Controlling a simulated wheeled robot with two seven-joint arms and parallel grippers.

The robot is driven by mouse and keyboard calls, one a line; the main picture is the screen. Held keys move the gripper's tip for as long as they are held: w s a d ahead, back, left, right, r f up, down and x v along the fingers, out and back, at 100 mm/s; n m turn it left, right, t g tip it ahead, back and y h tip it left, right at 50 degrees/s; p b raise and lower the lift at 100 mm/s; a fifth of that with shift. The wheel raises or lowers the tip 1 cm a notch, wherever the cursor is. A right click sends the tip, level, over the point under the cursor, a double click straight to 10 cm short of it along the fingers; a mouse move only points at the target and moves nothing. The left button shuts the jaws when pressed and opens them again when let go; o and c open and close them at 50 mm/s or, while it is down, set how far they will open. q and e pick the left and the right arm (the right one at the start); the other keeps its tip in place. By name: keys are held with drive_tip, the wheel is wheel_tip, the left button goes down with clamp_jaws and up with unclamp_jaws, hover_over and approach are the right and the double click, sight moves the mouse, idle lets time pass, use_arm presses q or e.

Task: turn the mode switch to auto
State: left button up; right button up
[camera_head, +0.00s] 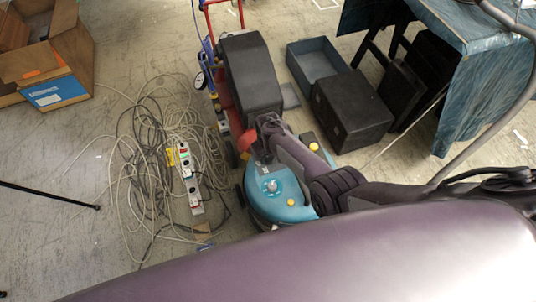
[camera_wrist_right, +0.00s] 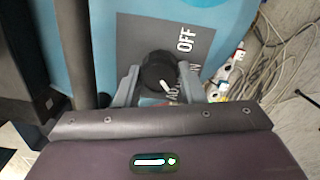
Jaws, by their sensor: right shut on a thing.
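The mode switch is a black round knob (camera_wrist_right: 158,70) on a grey plate (camera_wrist_right: 135,32) set in a teal panel, in the right wrist view. "OFF" reads at the plate's upper right; the lettering below it is partly covered by a finger and the knob. A white mark on the knob points down and slightly right, towards partly hidden letters. My right gripper (camera_wrist_right: 157,82) is shut on the knob, one finger at each side. In the head view my right gripper (camera_head: 261,150) reaches the teal machine (camera_head: 277,207), and I cannot make out the knob. My left gripper is not in view.
Tangled cables (camera_head: 150,140) and a power strip (camera_head: 188,175) lie left of the machine. A black case (camera_head: 350,108) and an open blue-grey box (camera_head: 313,60) stand to its right. A covered table (camera_head: 480,85) is at upper right, a cardboard box (camera_head: 50,60) at upper left.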

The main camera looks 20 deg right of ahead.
drive_tip(key=shift+m, duration=1.1)
drive_tip(key=o, duration=1)
drive_tip(key=shift+r, duration=0.1)
drive_tip(key=shift+r+p, duration=0.35)
wheel_tip(320, 180, up, 7)
drive_tip(key=p, duration=0.2)
drive_tip(key=shift+p, duration=0.4)
